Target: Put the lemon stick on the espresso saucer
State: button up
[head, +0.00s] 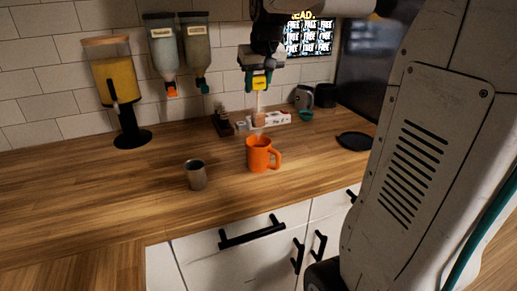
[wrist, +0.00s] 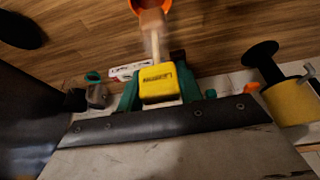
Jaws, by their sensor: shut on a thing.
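My gripper (head: 260,80) is shut on the lemon stick (head: 260,86), holding it upright above the back of the counter, behind the orange mug. In the wrist view, the stick's yellow block (wrist: 160,85) with dark lettering sits between the teal fingers of my gripper (wrist: 160,93). A pale shaft runs from the block to a brownish end. In the head view, this end hangs close to a small white box, and I cannot tell if they touch. A black round dish (head: 355,141) lies on the right of the counter; I cannot tell whether it is the espresso saucer.
An orange mug (head: 259,157) and a grey cup (head: 195,176) stand in front. A yellow dispenser (head: 113,80) stands left.

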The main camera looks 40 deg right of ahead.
aim_at(358, 140)
jog(key=k, duration=1)
